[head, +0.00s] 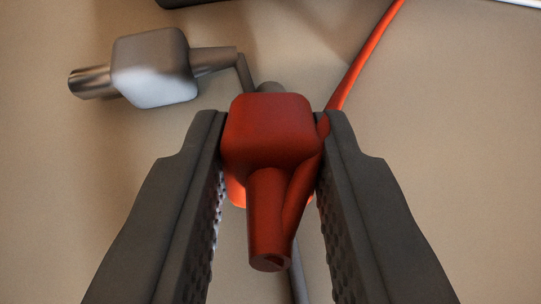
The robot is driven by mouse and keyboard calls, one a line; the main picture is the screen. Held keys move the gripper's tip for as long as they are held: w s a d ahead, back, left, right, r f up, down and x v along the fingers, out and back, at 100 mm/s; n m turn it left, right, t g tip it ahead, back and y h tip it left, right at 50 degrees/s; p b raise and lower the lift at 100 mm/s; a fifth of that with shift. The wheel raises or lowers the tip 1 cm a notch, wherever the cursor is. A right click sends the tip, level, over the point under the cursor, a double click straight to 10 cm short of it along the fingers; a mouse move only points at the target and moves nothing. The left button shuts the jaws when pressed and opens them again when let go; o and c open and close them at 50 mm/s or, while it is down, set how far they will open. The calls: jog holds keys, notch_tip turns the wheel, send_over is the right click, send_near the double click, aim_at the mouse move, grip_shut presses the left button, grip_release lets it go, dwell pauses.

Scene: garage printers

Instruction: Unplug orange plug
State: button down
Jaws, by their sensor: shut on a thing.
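The orange plug (268,140) is between the two dark fingers of my gripper (272,125), which are shut on its sides. Its block-shaped body is at the fingertips, and its narrower round stem points down toward the camera. A further bit of orange shows behind and below the body, partly hidden by the fingers and stem. I cannot tell whether the plug is seated in a socket, as its far side is hidden.
A grey plug (155,67) with a shiny metal end lies left of my gripper, its thin lead running behind the orange plug. An orange cable (368,52) runs to the upper right. A dark object's edge (290,2) crosses the top. The beige surface (460,150) is clear at right.

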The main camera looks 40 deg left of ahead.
jog(key=c, duration=1.1)
grip_release()
jog(key=v, duration=1.7)
jog(key=shift+d, duration=0.2)
jog(key=s+d+r+m+t+h, duration=0.15)
jog(key=d+r, duration=0.25)
jog(key=d, duration=0.8)
jog(key=s+d+r+m+t, duration=0.2)
jog(key=d+r+t, duration=0.1)
jog(key=d, duration=0.9)
jog(key=s+d+r+m+t+h, duration=0.1)
jog(key=s+d+m+t+h, duration=0.1)
jog(key=s+d, duration=0.5)
jog(key=s+d+r+m+t+h, duration=0.1)
jog(key=s+d+m+h, duration=0.1)
jog(key=s+d, duration=0.5)
jog(key=d+h, duration=0.1)
jog(key=d, duration=0.4)
jog(key=shift+s+d+t+h, duration=0.25)
jog(key=shift+d+t+h, duration=0.05)
jog(key=shift+t+h, duration=0.05)
